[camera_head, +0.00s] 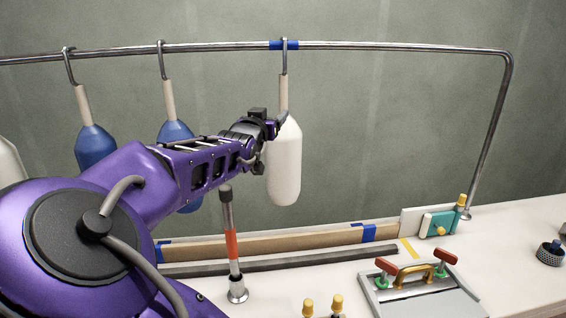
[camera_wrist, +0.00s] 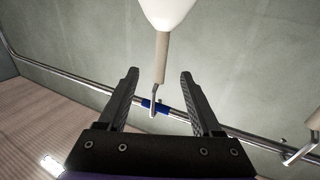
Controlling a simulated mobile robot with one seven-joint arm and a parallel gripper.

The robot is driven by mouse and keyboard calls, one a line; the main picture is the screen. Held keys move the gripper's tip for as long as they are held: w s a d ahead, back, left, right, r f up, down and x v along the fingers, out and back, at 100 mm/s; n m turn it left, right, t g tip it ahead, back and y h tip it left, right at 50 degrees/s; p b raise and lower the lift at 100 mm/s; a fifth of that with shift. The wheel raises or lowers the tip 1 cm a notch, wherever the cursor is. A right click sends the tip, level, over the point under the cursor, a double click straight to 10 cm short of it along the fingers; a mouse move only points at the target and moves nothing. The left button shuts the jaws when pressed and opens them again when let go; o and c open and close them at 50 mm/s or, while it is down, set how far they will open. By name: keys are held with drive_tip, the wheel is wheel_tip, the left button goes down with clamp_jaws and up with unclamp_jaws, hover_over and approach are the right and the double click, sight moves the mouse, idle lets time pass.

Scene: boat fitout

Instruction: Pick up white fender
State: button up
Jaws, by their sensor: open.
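A white fender (camera_head: 285,165) hangs upright from the rail by a tan stem (camera_head: 283,92) and a metal hook (camera_head: 285,58). The hook sits at blue tape on the rail. My gripper (camera_head: 276,124) is at the fender's upper end, near the base of the stem. In the wrist view the picture is inverted: my gripper (camera_wrist: 160,72) is open, with one finger on each side of the stem (camera_wrist: 161,58). The white body (camera_wrist: 167,10) is cut off at the top edge. I cannot tell whether the stem is between the fingertips or just beyond them.
Two blue fenders (camera_head: 95,143) (camera_head: 175,131) hang to the left, partly behind my arm. Another white one (camera_head: 8,162) is cut off at the left edge. The rail (camera_head: 380,46) spans above. A bench (camera_head: 505,240) below carries a hatch-like panel (camera_head: 425,292) and wooden strip (camera_head: 280,243).

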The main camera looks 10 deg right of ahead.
sight(283, 101)
drive_tip(key=x, duration=0.8)
drive_tip(key=shift+d, duration=0.1)
drive_tip(key=shift+a+x, duration=0.2)
drive_tip(key=shift+x, duration=2.85)
clamp_jaws()
drive_tip(key=shift+r, duration=0.15)
